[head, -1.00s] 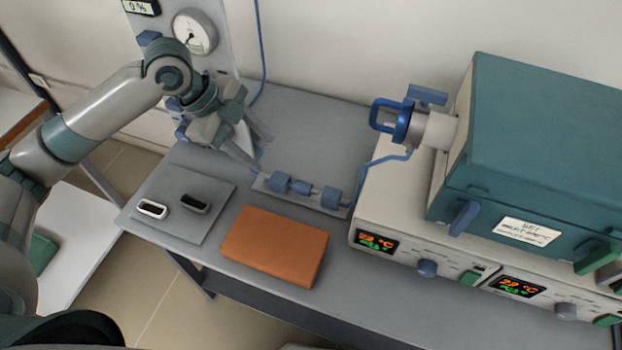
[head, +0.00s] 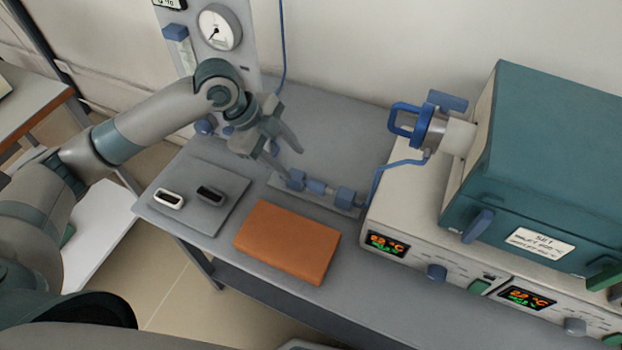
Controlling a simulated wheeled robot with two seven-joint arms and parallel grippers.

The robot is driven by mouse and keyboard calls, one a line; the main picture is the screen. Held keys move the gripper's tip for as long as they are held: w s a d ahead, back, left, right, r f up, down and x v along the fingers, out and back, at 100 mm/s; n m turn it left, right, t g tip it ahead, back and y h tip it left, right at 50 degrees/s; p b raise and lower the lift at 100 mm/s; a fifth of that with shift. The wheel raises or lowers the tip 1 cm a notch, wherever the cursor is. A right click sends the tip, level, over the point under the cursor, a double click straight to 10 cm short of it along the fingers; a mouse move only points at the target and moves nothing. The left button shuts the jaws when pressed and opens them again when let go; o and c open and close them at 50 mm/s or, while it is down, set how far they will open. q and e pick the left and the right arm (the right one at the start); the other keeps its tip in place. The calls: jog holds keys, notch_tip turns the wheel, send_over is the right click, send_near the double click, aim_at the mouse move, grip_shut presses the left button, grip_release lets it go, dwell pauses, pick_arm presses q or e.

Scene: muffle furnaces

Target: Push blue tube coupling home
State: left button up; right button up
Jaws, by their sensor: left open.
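The blue tube coupling (head: 316,187) lies in line with other blue blocks on a grey strip (head: 279,189) on the bench. One block (head: 296,180) is on its left and one (head: 345,196) on its right. A short gap with a paler piece shows between the middle part and the right block. A blue tube (head: 374,182) runs from the right end up to the furnace fitting. My left gripper (head: 291,163) is open and empty, its fingertips just above and behind the left end of the line. Whether a finger touches it I cannot tell. My right gripper is not in view.
An orange-brown block (head: 287,242) lies in front of the coupling. A grey mat (head: 206,222) with a white and a dark small item is at left. The teal furnace (head: 560,170) stands at right. A gauge panel (head: 243,40) is behind my arm.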

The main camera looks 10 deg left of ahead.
aim_at(324, 188)
pick_arm(q)
jog(key=p+x, duration=0.1)
jog(key=x, duration=0.9)
jog(key=shift+x, duration=0.75)
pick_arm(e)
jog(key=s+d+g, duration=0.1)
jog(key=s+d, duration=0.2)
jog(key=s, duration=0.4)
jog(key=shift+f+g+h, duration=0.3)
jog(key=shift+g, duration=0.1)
